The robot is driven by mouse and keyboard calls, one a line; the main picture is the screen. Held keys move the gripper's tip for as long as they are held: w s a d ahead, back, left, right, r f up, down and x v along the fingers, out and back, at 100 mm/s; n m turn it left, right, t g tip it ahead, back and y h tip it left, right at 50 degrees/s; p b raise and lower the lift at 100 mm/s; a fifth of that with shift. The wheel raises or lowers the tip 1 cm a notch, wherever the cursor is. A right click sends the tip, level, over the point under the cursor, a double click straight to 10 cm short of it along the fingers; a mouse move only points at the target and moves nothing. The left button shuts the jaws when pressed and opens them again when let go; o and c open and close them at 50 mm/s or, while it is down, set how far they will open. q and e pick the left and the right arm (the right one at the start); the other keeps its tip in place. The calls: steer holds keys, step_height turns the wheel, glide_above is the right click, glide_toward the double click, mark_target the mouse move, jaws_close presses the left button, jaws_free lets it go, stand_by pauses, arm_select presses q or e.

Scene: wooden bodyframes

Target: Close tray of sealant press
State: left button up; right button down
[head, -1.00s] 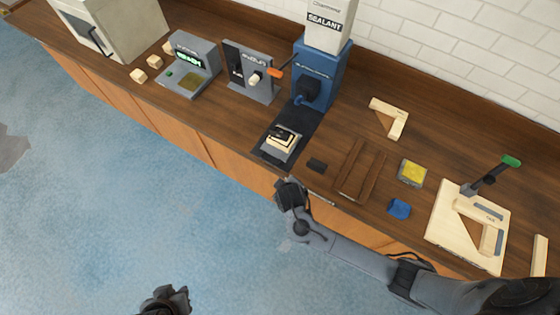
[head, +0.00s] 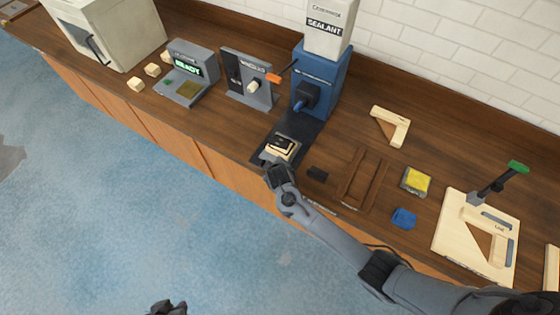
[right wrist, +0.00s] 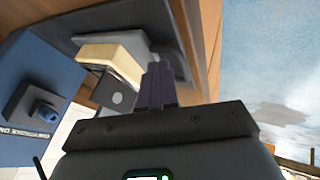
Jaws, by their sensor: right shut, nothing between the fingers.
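The blue sealant press (head: 322,80) stands against the wall, with a white box labelled SEALANT on top. Its dark tray base (head: 300,128) runs forward to the counter's front edge. The tray (head: 270,157) sits at the front end, pulled out, with a pale wooden piece (head: 283,146) and a dark part on it. My right gripper (head: 274,172) is at the tray's front edge; its shut, empty fingers (right wrist: 158,85) point towards the tray in the right wrist view. I cannot tell whether they touch it. My left gripper (head: 166,308) is low at the bottom edge, its fingers unclear.
A grey device (head: 247,78) and a READY display unit (head: 189,74) stand left. Floor in front is clear.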

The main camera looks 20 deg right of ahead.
steer(key=shift+w+d+r, duration=0.1)
steer(key=shift+w+d, duration=0.4)
steer(key=shift+d, duration=0.2)
steer(key=shift+w+d+r, duration=0.1)
steer(key=shift+w+d, duration=0.35)
steer(key=shift+d, duration=0.25)
steer(key=shift+d, duration=0.1)
steer(key=w+d, duration=0.2)
steer(key=w+d+b, duration=0.1)
steer(key=w+d, duration=0.1)
steer(key=d, duration=0.1)
steer(key=w+d, duration=0.1)
steer(key=d, duration=0.2)
steer(key=shift+w+d+f+b, duration=0.15)
steer(key=shift+w+d+b, duration=0.1)
steer(key=shift+w+b, duration=0.15)
